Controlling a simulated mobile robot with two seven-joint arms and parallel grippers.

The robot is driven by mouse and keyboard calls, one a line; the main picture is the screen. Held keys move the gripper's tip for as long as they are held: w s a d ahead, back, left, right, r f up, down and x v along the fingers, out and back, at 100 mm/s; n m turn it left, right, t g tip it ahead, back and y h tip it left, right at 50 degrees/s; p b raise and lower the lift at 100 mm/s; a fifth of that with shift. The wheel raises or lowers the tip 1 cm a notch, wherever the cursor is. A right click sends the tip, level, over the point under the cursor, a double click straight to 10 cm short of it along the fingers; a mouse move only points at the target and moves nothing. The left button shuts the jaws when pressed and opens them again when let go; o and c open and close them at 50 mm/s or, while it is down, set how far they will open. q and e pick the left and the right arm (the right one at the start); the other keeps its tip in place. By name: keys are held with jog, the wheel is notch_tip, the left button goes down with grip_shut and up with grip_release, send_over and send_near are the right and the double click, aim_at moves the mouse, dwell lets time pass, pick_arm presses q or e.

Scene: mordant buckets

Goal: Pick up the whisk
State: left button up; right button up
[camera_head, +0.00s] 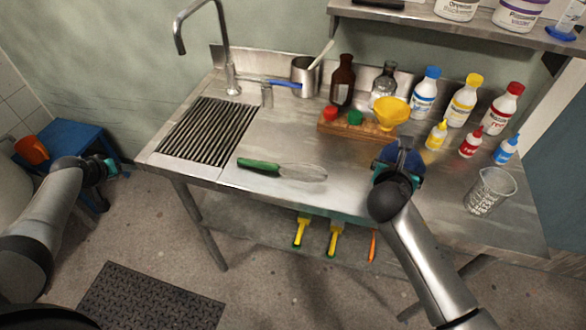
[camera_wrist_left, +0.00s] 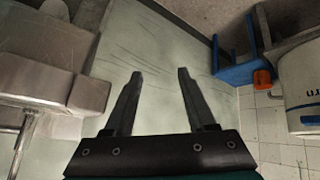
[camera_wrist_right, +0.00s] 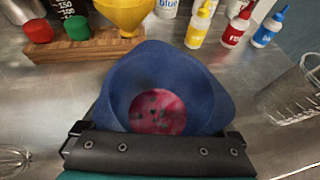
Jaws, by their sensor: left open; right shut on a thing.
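The whisk lies on the steel table, with its green handle (camera_head: 260,165) to the left and its wire loops (camera_head: 306,172) to the right. Part of its wires also shows at the lower left of the right wrist view (camera_wrist_right: 14,158). My right gripper (camera_head: 404,146) is shut on a blue bowl (camera_wrist_right: 185,70), to the right of the whisk. The bowl has a red, dark-specked patch inside, and it hides most of the fingers. My left gripper (camera_head: 110,168) is open and empty, off the table's left side, well away from the whisk; its fingers show in the left wrist view (camera_wrist_left: 160,72).
A wooden block (camera_head: 336,126) with red and green caps and a yellow funnel (camera_head: 391,112) stands behind the whisk. Several bottles line the back right. A glass beaker (camera_head: 490,192) stands at right. A blue stool (camera_head: 75,140) is near my left gripper. Table around the whisk is clear.

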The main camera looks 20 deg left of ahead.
pick_arm(q)
jog(key=w+a+r+t+h, duration=0.15)
jog(key=w+r, duration=0.25)
jog(key=r, duration=0.4)
jog(key=w+r+t, duration=0.2)
jog(key=w+r, duration=0.2)
jog(key=r, duration=0.5)
notch_tip(320, 180, up, 2)
jog(key=m+g+h, duration=0.2)
jog(key=m+g, duration=0.9)
jog(key=m, duration=1.5)
send_over(259, 162)
notch_tip(259, 162, down, 12)
jog(key=shift+r, duration=0.25)
jog(key=shift+c, duration=0.2)
grip_shut()
